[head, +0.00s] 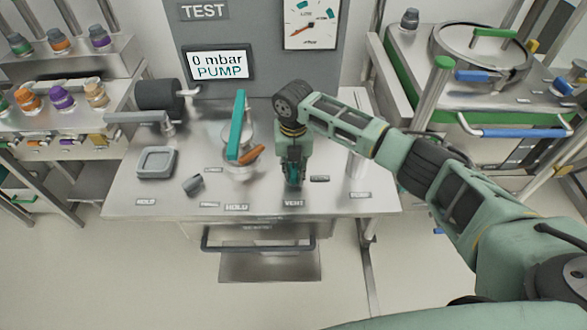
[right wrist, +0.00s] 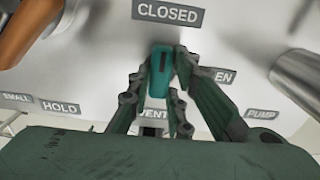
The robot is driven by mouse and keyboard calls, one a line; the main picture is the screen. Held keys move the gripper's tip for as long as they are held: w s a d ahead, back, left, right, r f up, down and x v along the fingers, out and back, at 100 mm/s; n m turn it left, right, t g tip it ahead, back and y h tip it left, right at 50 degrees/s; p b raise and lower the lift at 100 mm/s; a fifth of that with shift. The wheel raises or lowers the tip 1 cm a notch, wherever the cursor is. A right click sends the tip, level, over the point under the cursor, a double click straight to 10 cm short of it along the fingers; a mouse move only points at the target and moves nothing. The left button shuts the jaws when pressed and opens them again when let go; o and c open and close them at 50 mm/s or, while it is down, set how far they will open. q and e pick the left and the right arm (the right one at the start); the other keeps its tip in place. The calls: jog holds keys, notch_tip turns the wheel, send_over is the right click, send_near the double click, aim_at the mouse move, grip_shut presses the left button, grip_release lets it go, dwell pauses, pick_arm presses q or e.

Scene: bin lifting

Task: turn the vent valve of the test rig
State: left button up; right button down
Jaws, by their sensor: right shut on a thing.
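The vent valve's teal handle (right wrist: 160,72) sits between my right gripper's fingers in the right wrist view. Its long side points toward the CLOSED label (right wrist: 168,12). My right gripper (right wrist: 160,90) is shut on it. In the head view the right gripper (head: 292,180) points down at the rig bench, just behind the VENT label (head: 293,203), and mostly hides the valve. The OPEN label (right wrist: 222,77) is partly covered by a finger. The display (head: 218,65) reads 0 mbar PUMP. My left gripper is in neither view.
A clamp with a long teal lever (head: 237,125) and an orange handle (head: 252,154) stands left of my right gripper. A square grey tray (head: 156,162) and a dark pump roller (head: 158,95) are further left. A cart with a steel pot (head: 480,50) stands right.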

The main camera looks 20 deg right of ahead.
aim_at(293, 171)
jog(key=c, duration=1.6)
grip_release()
jog(key=shift+r, duration=0.1)
notch_tip(293, 171, up, 12)
